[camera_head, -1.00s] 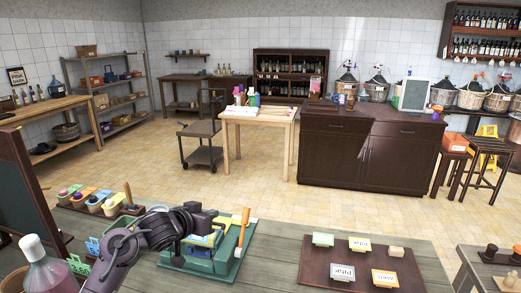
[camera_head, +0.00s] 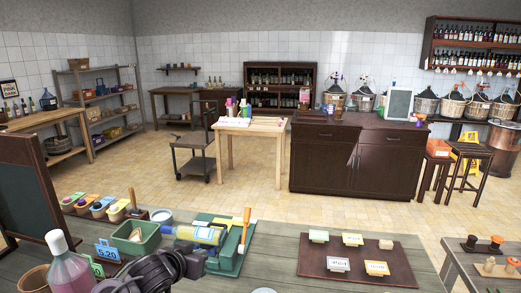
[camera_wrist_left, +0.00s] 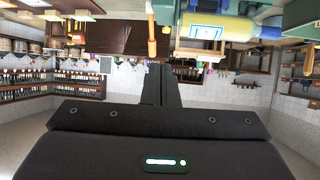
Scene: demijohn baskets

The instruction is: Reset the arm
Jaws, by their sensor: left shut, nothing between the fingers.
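My left arm comes in at the bottom of the head view. Its dark gripper (camera_head: 194,264) is low in the picture, in front of the green press-like stand (camera_head: 230,262). In the left wrist view the gripper (camera_wrist_left: 161,75) is shut, with its fingers together and nothing between them. A bottle with a yellowish body and blue label (camera_head: 197,234) lies on the green stand. It also shows in the left wrist view (camera_wrist_left: 215,25), apart from the fingers. My right gripper is not in view.
A pink bottle (camera_head: 68,265), price signs (camera_head: 107,252) and a green bin (camera_head: 136,237) stand left of the gripper. A brown mat (camera_head: 330,262) with several small cards lies to the right. The floor (camera_head: 250,205) beyond the bench is mostly clear.

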